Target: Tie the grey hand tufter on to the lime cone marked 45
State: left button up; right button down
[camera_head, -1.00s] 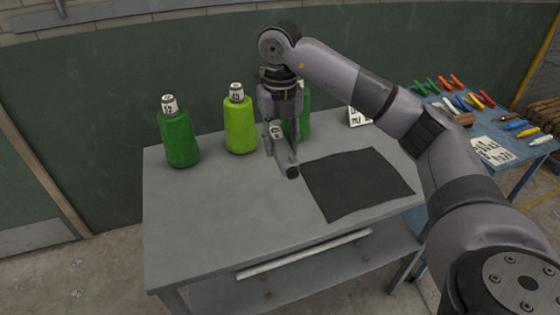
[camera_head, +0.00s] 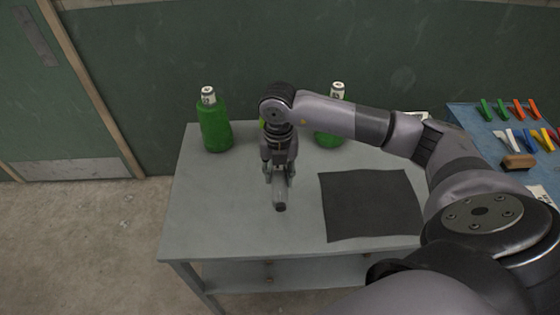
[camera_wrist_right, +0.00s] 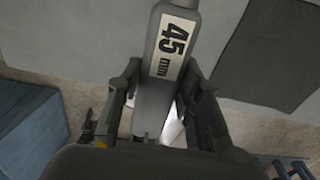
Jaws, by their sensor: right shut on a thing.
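My right gripper (camera_head: 279,174) is shut on the grey hand tufter (camera_head: 279,192) and holds it over the table, in front of the cones. In the right wrist view the tufter (camera_wrist_right: 153,105) sits between both fingers, with a pale label reading "45 mm" facing the camera. The lime cone (camera_head: 262,123) is almost wholly hidden behind my right wrist, so its mark cannot be read now. A darker green cone (camera_head: 215,130) stands to its left and another (camera_head: 328,139) to its right, partly behind my arm. My left gripper is not in view.
A dark square mat (camera_head: 371,205) lies on the right part of the grey table (camera_head: 210,222). A blue table (camera_head: 470,117) with coloured tools stands at the right. The table's front left is clear.

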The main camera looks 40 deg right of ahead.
jog(key=w, duration=0.1)
jog(key=w+d, duration=0.1)
jog(key=shift+w+d+b, duration=0.2)
jog(key=shift+w+b, duration=0.1)
jog(key=shift+w, duration=0.1)
jog(key=shift+w+d, duration=0.75)
jog(key=shift+w, duration=0.25)
jog(key=shift+w+d+b, duration=0.2)
jog(key=shift+w+b, duration=0.15)
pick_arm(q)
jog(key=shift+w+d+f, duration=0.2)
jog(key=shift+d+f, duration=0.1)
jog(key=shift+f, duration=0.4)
pick_arm(e)
jog(key=shift+w+d, duration=0.1)
jog(key=shift+w, duration=0.05)
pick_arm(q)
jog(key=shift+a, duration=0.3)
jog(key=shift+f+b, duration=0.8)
pick_arm(e)
jog(key=shift+w+d+r, duration=0.1)
jog(key=shift+w+d, duration=0.35)
jog(key=shift+w, duration=0.25)
jog(key=shift+w+d, duration=0.45)
jog(key=shift+w, duration=0.25)
